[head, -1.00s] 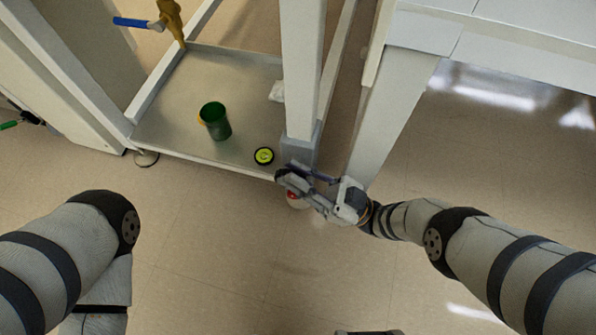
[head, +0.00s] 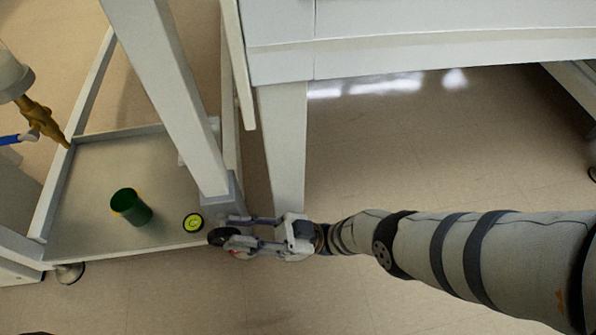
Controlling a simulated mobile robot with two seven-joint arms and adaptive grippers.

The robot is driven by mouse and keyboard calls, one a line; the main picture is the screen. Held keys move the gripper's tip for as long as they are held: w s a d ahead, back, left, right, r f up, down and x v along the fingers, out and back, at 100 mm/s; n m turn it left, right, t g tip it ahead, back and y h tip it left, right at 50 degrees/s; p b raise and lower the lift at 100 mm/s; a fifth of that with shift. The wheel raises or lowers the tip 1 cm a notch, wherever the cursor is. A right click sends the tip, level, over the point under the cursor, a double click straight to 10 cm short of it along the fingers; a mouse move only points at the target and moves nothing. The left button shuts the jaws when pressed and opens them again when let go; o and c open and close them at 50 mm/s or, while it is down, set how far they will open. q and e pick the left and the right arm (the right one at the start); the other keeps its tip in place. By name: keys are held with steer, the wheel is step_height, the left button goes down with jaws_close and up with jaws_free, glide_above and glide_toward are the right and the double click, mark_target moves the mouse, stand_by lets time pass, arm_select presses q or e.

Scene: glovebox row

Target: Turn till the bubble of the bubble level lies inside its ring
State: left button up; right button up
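The bubble level (head: 193,223) is a small round black disc with a yellow-green face. It lies on the metal shelf near its front edge, just left of a white post. Its bubble and ring are too small to tell apart clearly. My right gripper (head: 226,231) is just right of the level, at the foot of the post and by the shelf's front edge. Its fingers point left. I cannot tell whether they are apart or touching the post or a red thing partly hidden at them. My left gripper is out of view.
A green cup (head: 131,207) stands on the shelf (head: 85,215) left of the level. A brass fitting with a blue lever (head: 12,139) is at the far left. A white post (head: 180,105) rises close to my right gripper. Open floor (head: 420,160) lies to the right.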

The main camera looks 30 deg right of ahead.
steer(key=s+d, duration=0.3)
steer(key=d, duration=0.7)
steer(key=shift+s+d+r, duration=0.15)
steer(key=shift+s+d, duration=0.05)
steer(key=shift+d, duration=0.1)
